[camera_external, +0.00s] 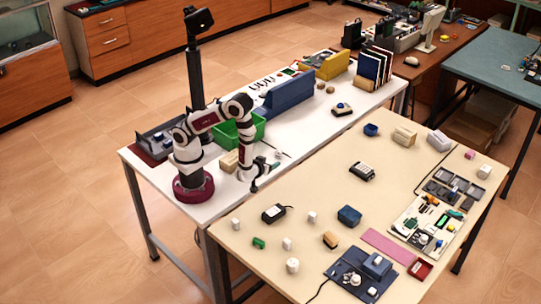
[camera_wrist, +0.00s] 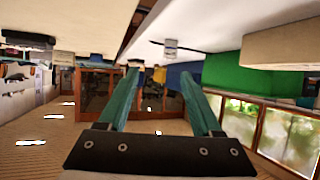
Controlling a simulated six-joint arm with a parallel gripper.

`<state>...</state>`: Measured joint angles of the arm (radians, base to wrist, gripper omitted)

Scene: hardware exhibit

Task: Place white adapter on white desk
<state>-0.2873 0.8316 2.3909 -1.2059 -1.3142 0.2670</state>
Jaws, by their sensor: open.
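Several small white blocks stand on the beige table in the external view: one near its left edge (camera_external: 236,223), one to the right (camera_external: 312,217), one lower (camera_external: 287,243) and a larger one near the front (camera_external: 292,265). I cannot tell which is the white adapter. The white desk (camera_external: 300,133) carries my arm's base and adjoins the beige table.
A green bin (camera_external: 238,131), blue bin (camera_external: 290,92) and yellow bin (camera_external: 333,64) line the white desk. A black adapter (camera_external: 274,213) and blue box (camera_external: 349,215) sit on the beige table. The wrist view is upside down, with the green bin (camera_wrist: 232,75) at right.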

